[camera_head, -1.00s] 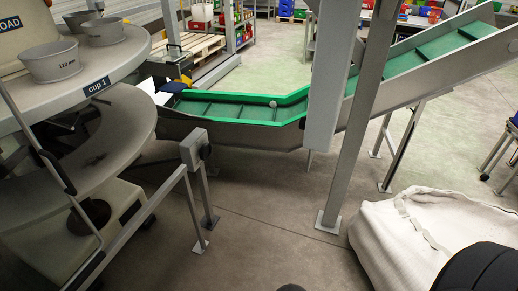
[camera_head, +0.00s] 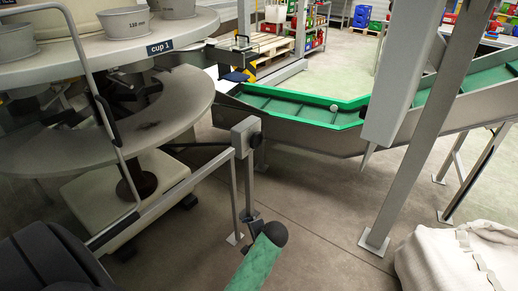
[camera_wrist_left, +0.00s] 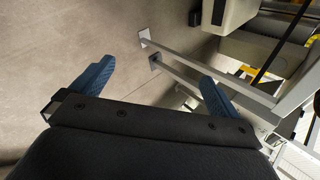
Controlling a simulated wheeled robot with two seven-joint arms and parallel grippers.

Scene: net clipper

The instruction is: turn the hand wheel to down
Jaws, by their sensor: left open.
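I cannot make out a hand wheel for sure in either view. A grey box (camera_head: 245,133) with a dark part on its side sits on the post at the end of the rail, in the middle of the head view. My left arm shows as a black shape at the bottom left of the head view; its fingertips do not show there. In the left wrist view my left gripper (camera_wrist_left: 155,92) is open and empty, its two blue fingers wide apart above the floor. My right gripper is not in view.
A round machine table (camera_head: 100,45) marked "cup 1" carries cups at the left. A green conveyor (camera_head: 315,110) runs behind. A green tube (camera_head: 258,265) with a black rounded tip rises at the bottom. A grey post (camera_head: 418,150) and a white sack (camera_head: 465,258) stand right.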

